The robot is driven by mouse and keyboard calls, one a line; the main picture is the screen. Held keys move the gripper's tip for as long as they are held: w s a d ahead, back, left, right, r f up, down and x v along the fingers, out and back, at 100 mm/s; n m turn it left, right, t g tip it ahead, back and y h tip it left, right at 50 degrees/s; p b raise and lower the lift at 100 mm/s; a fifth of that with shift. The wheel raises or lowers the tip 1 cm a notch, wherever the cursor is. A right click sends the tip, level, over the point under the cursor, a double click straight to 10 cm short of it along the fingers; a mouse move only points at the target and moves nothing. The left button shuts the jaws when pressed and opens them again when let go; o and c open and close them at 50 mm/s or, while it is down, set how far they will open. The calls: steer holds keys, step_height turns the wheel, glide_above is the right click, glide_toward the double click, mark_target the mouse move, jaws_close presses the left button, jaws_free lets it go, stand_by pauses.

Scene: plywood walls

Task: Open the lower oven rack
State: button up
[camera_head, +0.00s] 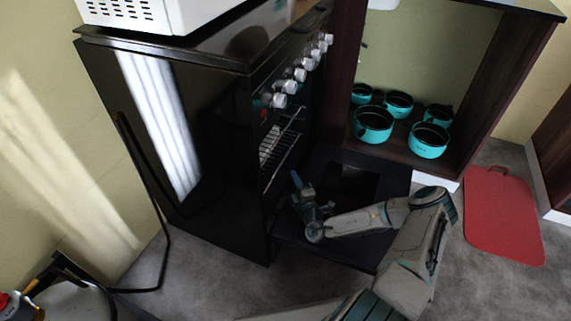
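The black oven (180,130) stands at the left, with its door (395,184) folded down flat in front of the opening. Inside the cavity, a metal rack (283,158) with thin bars shows low in the opening, and another grid (270,143) shows just above and behind it. The deeper cavity is hidden by the oven's side wall. My gripper (297,184) is over the open door, close in front of the oven opening and just below the racks in the picture. Whether it touches a rack is unclear. Its fingers are too small and angled to tell their opening.
White knobs (300,74) line the oven front above the cavity. A cabinet (480,100) with several teal pots (373,124) stands right of the oven. A red board (502,215) lies at the right. Grey floor is open at the lower right.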

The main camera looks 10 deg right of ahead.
steer(key=shift+b+x, duration=1.35)
steer(key=shift+x, duration=2.55)
steer(key=shift+f, duration=0.15)
jaws_close()
